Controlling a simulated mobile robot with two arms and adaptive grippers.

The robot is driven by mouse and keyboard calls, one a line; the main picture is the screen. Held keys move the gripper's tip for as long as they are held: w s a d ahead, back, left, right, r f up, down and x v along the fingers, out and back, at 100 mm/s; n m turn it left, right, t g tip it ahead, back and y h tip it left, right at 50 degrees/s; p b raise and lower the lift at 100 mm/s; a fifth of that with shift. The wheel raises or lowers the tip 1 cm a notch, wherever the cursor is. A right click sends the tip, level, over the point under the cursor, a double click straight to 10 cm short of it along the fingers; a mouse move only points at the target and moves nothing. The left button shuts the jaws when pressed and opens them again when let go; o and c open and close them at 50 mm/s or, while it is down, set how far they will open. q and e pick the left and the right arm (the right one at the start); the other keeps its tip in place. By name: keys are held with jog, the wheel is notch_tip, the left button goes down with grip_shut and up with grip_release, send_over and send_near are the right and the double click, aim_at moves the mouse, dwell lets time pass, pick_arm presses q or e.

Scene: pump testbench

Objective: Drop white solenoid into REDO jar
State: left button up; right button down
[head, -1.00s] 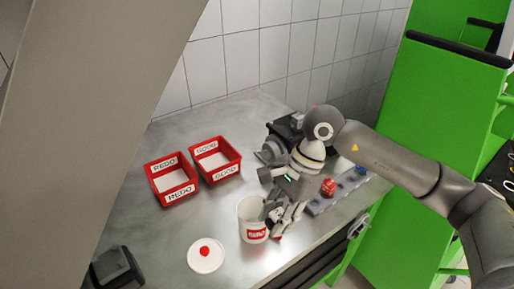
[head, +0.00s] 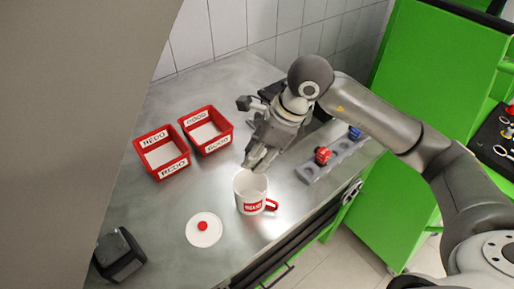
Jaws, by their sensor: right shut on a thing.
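A white jar (head: 245,190) with a red label and red handle stands near the table's front edge; its label is too small to read surely. Its round white lid (head: 204,237) with a red knob lies to its left. My right gripper (head: 256,166) points down at the jar's far rim, overlapping it in the picture; the height between them is unclear. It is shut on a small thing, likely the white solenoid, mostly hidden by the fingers. My left gripper is not seen.
Red bins marked REDO (head: 164,154) and GOOD (head: 207,131) stand at the back left. A grey holder (head: 315,173) to the right bears a red part (head: 322,155) and a blue part (head: 355,132). A dark block (head: 119,257) is at lower left. Table between bins and lid is clear.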

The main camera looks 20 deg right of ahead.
jog(key=shift+f+b, duration=0.55)
jog(key=shift+f, duration=1.15)
jog(key=c, duration=1)
grip_release()
jog(key=v, duration=1.2)
